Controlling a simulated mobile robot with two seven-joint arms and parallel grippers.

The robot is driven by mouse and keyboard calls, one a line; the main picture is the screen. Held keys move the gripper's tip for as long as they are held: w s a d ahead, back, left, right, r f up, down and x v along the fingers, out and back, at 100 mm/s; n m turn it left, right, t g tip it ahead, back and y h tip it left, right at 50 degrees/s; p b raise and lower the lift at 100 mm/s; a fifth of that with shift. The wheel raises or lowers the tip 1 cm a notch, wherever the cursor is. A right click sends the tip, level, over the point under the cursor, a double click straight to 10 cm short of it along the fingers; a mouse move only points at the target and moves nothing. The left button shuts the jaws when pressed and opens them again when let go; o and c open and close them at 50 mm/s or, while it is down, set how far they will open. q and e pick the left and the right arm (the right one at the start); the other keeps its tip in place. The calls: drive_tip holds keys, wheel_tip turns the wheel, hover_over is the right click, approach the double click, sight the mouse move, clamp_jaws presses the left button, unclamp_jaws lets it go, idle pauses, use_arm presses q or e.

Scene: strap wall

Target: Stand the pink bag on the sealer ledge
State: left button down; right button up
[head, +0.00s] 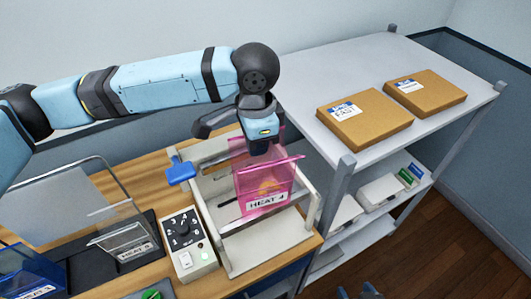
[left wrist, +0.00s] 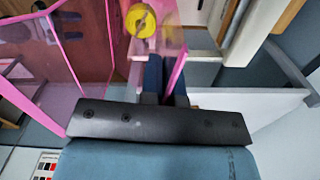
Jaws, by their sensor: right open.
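The pink see-through bag (head: 262,185) with a "HEAT 4" label is upright over the cream sealer (head: 222,235) in the head view. Its lower edge is close to the sealer's ledge; I cannot tell whether it touches. My left gripper (head: 260,150) comes from above and is shut on the bag's top edge. In the left wrist view the dark fingers (left wrist: 166,85) pinch the pink bag (left wrist: 95,40), and a yellow round item (left wrist: 140,20) shows by it. Dark tips of my right gripper (head: 358,291) show at the bottom edge, apart and empty.
A dial box (head: 185,243) stands left of the sealer, by its blue lever handle (head: 181,171). Further left are a clear bag (head: 122,238) and a blue bag (head: 30,275). A grey shelf rack (head: 310,75) with two cardboard parcels (head: 365,122) stands close on the right.

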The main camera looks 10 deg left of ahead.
use_arm(q)
drive_tip(key=w+a+b, duration=0.1)
drive_tip(key=w+a, duration=0.4)
drive_tip(key=w, duration=0.3)
wheel_tip(320, 180, down, 19)
drive_tip(key=b, duration=0.2)
drive_tip(key=shift+f, duration=0.15)
use_arm(e)
drive_tip(key=shift+w+a+f+n, duration=0.1)
drive_tip(key=shift+f+n, duration=0.05)
drive_tip(key=shift+f, duration=0.5)
drive_tip(key=shift+a+f+n, duration=0.1)
drive_tip(key=shift+f+n, duration=0.05)
drive_tip(key=shift+f, duration=0.45)
use_arm(q)
drive_tip(key=shift+s+a+f, duration=0.1)
drive_tip(key=shift+f, duration=0.45)
use_arm(e)
drive_tip(key=shift+r, duration=0.1)
use_arm(q)
drive_tip(key=c, duration=1.3)
unclamp_jaws()
drive_tip(key=shift+r+p, duration=1.5)
drive_tip(key=shift+r, duration=4.5)
use_arm(e)
drive_tip(key=shift+r, duration=1.65)
